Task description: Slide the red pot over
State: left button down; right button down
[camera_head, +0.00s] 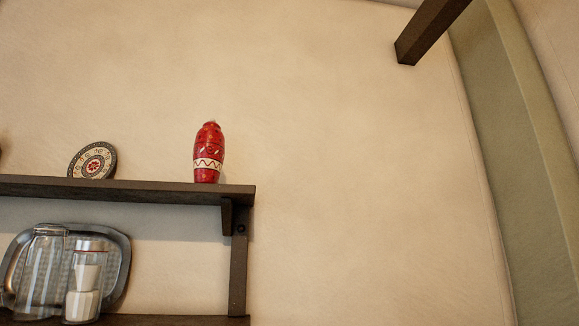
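The red pot (207,146) is a tall vase with a white zigzag band around its lower half. It stands upright on the upper wall shelf (135,192), near the shelf's right end. Neither of my grippers is in view.
A round decorated plate (93,161) leans upright on the same shelf, left of the pot, with a gap between. A lower shelf (180,320) holds a metal tray (119,247) and a glass jar (84,283) with white contents. A dark beam (425,32) juts in at the upper right.

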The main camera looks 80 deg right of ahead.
aim_at(209, 148)
jog(key=z, duration=1.05)
jog(key=i, duration=0.15)
jog(key=u, duration=0.05)
